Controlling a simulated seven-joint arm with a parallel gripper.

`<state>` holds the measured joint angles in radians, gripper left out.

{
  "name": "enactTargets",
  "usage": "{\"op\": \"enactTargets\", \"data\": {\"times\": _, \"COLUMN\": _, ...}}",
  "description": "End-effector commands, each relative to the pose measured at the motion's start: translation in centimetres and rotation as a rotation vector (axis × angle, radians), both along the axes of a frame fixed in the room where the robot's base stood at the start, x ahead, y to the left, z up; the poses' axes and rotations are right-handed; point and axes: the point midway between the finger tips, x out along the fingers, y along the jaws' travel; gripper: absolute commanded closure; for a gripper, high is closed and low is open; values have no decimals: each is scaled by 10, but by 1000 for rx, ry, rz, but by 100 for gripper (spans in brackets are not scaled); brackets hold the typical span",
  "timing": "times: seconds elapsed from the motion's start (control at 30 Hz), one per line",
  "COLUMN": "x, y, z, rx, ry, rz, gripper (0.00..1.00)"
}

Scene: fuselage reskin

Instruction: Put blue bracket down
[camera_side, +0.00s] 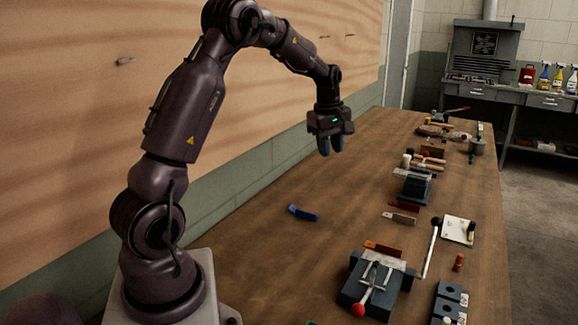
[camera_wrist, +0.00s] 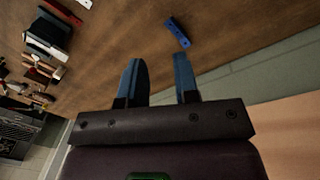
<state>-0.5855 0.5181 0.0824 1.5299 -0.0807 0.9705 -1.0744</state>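The blue bracket (camera_side: 303,213) lies on the wooden table, left of the vises and tools in the side view. It also shows in the wrist view (camera_wrist: 178,32), on the bare wood beyond the fingertips. My gripper (camera_side: 331,146) hangs above the table, up and to the right of the bracket in the side view, and does not touch it. In the wrist view the two blue fingers of my gripper (camera_wrist: 160,62) stand apart with nothing between them.
A vise with a red-knobbed lever (camera_side: 372,285) stands at the front of the table (camera_side: 270,270). A second dark vise (camera_side: 412,186), a white plate (camera_side: 458,229) and several hand tools line the right side. The wood around the bracket is clear. A wall panel rises on the left.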

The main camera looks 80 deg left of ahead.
Motion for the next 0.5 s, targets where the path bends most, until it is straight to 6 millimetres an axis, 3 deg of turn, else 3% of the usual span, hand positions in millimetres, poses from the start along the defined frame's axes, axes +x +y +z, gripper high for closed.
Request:
{"op": "enactTargets", "data": {"times": 0.03, "x": -1, "y": -30, "z": 26, "rx": 25, "ry": -25, "rz": -125, "gripper": 71}}
{"op": "enactTargets", "data": {"times": 0.2, "x": -27, "y": -119, "z": 81, "rx": 113, "ry": -86, "rz": -548, "gripper": 71}}
{"op": "enactTargets", "data": {"times": 0.33, "x": -63, "y": -180, "z": 106, "rx": 198, "ry": -131, "rz": -874, "gripper": 71}}
{"op": "enactTargets", "data": {"times": 0.5, "x": -121, "y": -240, "z": 114, "rx": 323, "ry": -181, "rz": -1277, "gripper": 71}}
